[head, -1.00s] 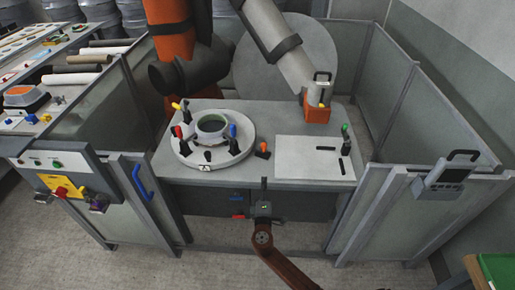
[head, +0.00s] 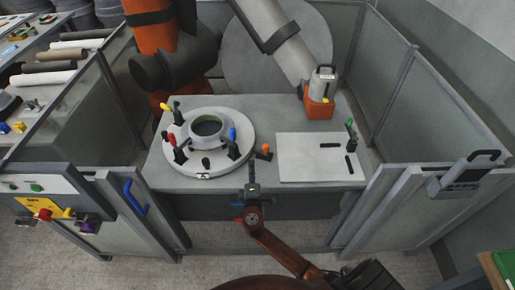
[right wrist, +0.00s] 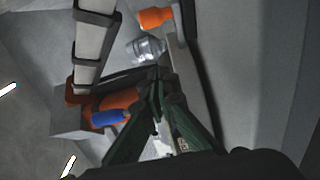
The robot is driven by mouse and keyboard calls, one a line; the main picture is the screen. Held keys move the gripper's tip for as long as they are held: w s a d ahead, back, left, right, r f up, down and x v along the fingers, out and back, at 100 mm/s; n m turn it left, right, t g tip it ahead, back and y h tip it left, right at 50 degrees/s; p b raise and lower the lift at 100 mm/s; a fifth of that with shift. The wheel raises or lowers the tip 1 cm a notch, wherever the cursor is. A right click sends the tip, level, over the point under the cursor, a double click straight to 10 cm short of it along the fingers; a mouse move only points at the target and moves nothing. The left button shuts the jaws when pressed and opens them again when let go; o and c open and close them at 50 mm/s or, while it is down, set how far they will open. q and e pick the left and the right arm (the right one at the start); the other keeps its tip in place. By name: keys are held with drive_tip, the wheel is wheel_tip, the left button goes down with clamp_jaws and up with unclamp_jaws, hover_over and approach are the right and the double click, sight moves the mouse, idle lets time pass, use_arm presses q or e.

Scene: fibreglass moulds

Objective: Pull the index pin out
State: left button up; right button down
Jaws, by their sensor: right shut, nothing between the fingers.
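The index pin appears to be the small piece with an orange knob (head: 266,148) on the grey table, just right of the round white turntable (head: 245,158). My right gripper (head: 252,163) is at the table's front edge, a little left of and nearer than that knob. It is shut and empty. In the right wrist view its dark fingers (right wrist: 156,76) meet at the tips. An orange knob (right wrist: 155,17) beside a shiny metal cylinder (right wrist: 147,50) shows beyond them, apart from the fingers; I cannot tell for sure that it is the pin. My left gripper is out of view.
The turntable bears a grey ring (head: 208,126) and several coloured-handled clamps. A white plate (head: 310,168) lies on the table at right. An orange-based tool (head: 319,108) stands behind it. Fence panels (head: 425,150) flank the table. A blue handle (head: 136,197) is at left.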

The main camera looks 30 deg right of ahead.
sight(251, 149)
drive_tip(key=shift+w, duration=0.35)
drive_tip(key=x, duration=0.8)
drive_tip(key=shift+w+d, duration=0.3)
drive_tip(key=shift+s+d+r+p, duration=0.1)
drive_tip(key=shift+s+d+p, duration=0.25)
drive_tip(key=shift+s+d, duration=0.65)
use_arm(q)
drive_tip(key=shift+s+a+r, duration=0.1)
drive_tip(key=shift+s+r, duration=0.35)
use_arm(e)
drive_tip(key=shift+s+d, duration=0.25)
drive_tip(key=shift+d, duration=0.2)
